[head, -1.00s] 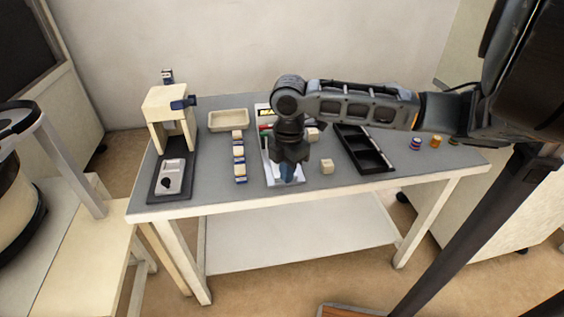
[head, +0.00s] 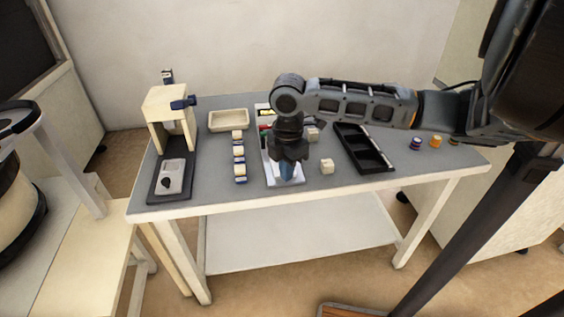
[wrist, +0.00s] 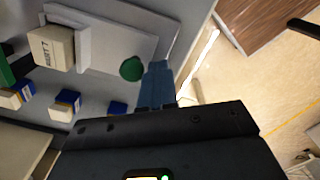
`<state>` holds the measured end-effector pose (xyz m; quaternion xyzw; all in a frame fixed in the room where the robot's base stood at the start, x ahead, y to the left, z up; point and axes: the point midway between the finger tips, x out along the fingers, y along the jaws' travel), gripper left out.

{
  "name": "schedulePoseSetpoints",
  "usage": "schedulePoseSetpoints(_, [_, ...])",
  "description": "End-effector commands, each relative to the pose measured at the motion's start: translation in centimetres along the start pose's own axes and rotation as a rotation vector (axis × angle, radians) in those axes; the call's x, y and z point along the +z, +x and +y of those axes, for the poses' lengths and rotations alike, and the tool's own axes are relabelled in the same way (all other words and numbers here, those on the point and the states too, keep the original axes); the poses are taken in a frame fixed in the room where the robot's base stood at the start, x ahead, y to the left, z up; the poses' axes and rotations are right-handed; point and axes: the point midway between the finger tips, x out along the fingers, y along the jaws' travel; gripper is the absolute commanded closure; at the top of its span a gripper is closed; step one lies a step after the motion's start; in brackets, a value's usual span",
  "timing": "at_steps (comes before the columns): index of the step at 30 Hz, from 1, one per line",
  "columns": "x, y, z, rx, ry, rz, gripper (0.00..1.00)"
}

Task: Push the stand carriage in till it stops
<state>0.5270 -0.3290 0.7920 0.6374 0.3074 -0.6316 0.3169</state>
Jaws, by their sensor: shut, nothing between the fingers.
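My gripper (head: 287,171) is shut and empty, pointing down over the front part of a white stand (head: 270,176) near the table's front edge. In the wrist view its blue fingertips (wrist: 158,68) are just beside a round green knob (wrist: 131,68) on a pale flat plate (wrist: 112,48) of this stand. I cannot tell whether they touch the knob. A cream block with printed lettering (wrist: 50,47) sits against a white upright part of it. Which part is the carriage is not clear. My wrist hides much of the stand in the head view.
A cream arch-shaped fixture (head: 168,104) with a dark base stands at left. A row of small blocks (head: 239,158), a beige tray (head: 228,121), a loose cream block (head: 327,166) and a black divided tray (head: 363,150) lie around the stand. The table's front edge is close.

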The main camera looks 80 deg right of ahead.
Motion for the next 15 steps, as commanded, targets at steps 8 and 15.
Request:
schedulePoseSetpoints(8, [0.1,1.3,0.1,-0.024,-0.001,0.004,1.0])
schedulePoseSetpoints(15, [0.4,1.3,0.6,-0.024,-0.001,0.004,1.0])
